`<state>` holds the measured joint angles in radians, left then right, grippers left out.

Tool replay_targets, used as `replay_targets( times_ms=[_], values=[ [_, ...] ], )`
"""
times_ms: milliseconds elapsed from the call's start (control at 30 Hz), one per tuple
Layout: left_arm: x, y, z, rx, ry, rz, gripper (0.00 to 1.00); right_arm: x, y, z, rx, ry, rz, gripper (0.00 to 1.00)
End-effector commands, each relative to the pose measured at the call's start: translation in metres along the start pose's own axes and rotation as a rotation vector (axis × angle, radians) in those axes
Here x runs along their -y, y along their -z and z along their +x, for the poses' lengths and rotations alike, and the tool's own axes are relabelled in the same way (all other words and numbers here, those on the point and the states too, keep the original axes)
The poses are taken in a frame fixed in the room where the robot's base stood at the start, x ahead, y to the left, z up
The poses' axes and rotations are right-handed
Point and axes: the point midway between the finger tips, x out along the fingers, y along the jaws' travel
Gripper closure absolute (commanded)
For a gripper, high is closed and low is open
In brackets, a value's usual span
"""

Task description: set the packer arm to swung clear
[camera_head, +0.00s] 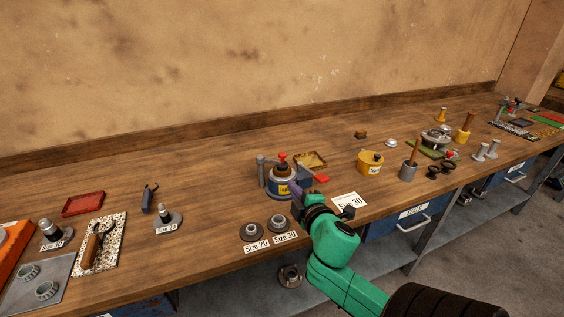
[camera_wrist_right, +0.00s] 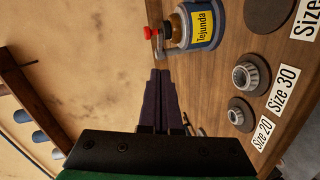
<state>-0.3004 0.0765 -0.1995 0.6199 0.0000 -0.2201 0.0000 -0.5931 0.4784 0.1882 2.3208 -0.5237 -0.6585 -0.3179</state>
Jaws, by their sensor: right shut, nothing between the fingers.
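The bearing packer (camera_head: 280,186) is a blue pot with a yellow label on the wooden bench. A grey post (camera_head: 261,168) stands at its left side. A red knob (camera_head: 282,157) tops the packer above a brown centre, and a red grip (camera_head: 321,178) sticks out to the right. The knob seems to be on the packer arm over the pot, but the arm itself is too small to make out. In the right wrist view the packer (camera_wrist_right: 197,27) is at the top. My right gripper (camera_head: 296,188) is shut and empty, close in front of the packer; its dark fingers show in the wrist view (camera_wrist_right: 160,74).
Two bearings (camera_head: 251,231) (camera_head: 277,222) lie in front with Size 20 and Size 30 labels. A yellow tray (camera_head: 310,159) is behind the packer and a yellow tin (camera_head: 370,163) is to the right.

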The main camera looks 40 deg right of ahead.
Motion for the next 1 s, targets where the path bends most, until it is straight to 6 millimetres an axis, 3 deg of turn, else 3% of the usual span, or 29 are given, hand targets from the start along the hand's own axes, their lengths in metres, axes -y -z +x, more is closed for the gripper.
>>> replay_targets(
  times_ms=[100, 500, 667, 1000],
  values=[
    [0.000, 0.000, 0.000, 0.000, 0.000, 0.000, 1.00, -0.017, 0.008, 0.002, -0.049, -0.060, -0.092, 1.00],
    [0.001, 0.000, -0.002, 0.001, 0.001, 0.001, 1.00, -0.019, 0.010, 0.009, -0.053, -0.063, -0.096, 1.00],
    [0.002, 0.000, -0.009, 0.001, 0.003, 0.002, 1.00, -0.022, 0.011, 0.036, -0.052, -0.065, -0.096, 1.00],
    [0.003, 0.002, -0.021, 0.001, 0.004, 0.003, 1.00, -0.027, 0.009, 0.108, -0.049, -0.063, -0.096, 1.00]
  ],
)
